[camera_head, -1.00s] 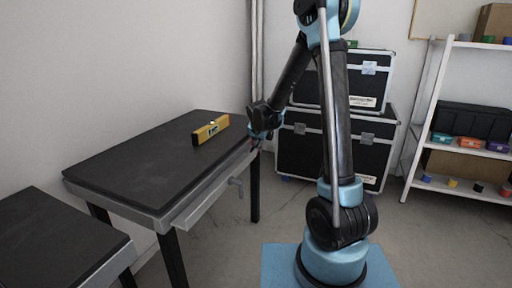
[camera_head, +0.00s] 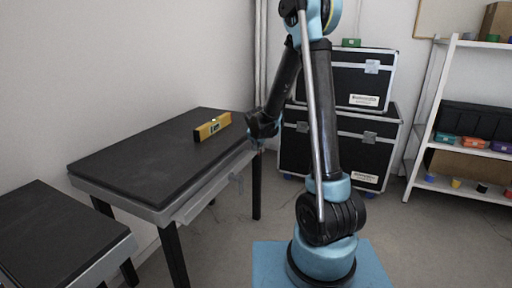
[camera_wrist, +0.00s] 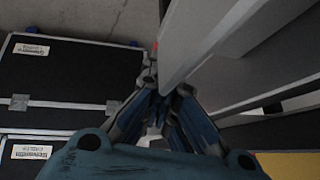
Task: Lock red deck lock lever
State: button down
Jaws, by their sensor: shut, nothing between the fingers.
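A small patch of red (camera_wrist: 155,45), which may be the red lock lever, shows just beyond my fingertips in the wrist view, beside the edge of a grey panel (camera_wrist: 185,45). Most of it is hidden, and I cannot tell its position or whether I touch it. My gripper (camera_wrist: 150,80) is shut and empty, close along the panel's left side. In the head view my gripper (camera_head: 259,138) is at the far right corner of the dark-topped table (camera_head: 130,160); no red lever can be made out there.
A second dark table (camera_head: 50,235) stands at the near left. Black cases (camera_head: 345,80) are stacked behind my arm. A white shelf (camera_head: 465,185) stands right. Floor between is clear.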

jog(key=shift+w+d+f, duration=0.1)
jog(key=shift+w+f, duration=0.15)
jog(key=shift+f, duration=0.8)
notch_tip(320, 180, up, 10)
dwell(0.9)
jog(key=shift+w, duration=0.1)
